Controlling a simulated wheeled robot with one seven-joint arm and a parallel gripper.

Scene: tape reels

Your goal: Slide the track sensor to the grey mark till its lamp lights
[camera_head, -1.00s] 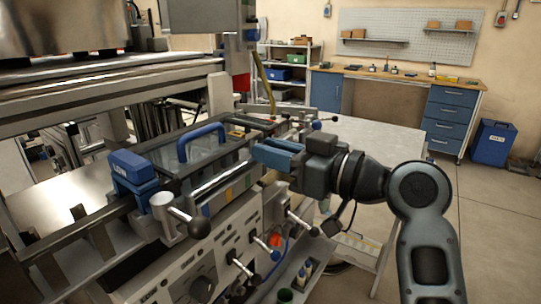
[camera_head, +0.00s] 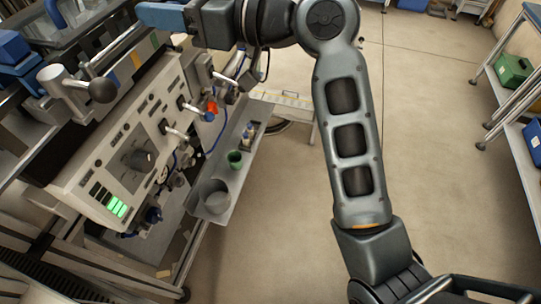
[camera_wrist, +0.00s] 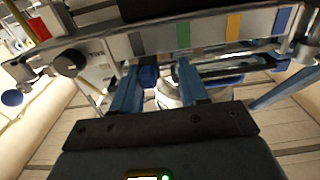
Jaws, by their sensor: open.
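The rail with coloured marks (camera_wrist: 210,32) crosses the top of the wrist view. Its grey mark (camera_wrist: 137,43) lies left of the green mark (camera_wrist: 183,35). My gripper (camera_wrist: 157,82) is open, its blue fingers just below the rail. A small dark blue block (camera_wrist: 148,75) shows between the fingers, nearer the left one. I cannot tell whether it is the track sensor, nor whether the fingers touch it. No sensor lamp can be made out.
A ball-ended lever (camera_head: 103,90) juts out beside the rail. Below is a control panel (camera_head: 130,155) with lit green indicators (camera_head: 117,207). The floor at right is clear up to the shelving.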

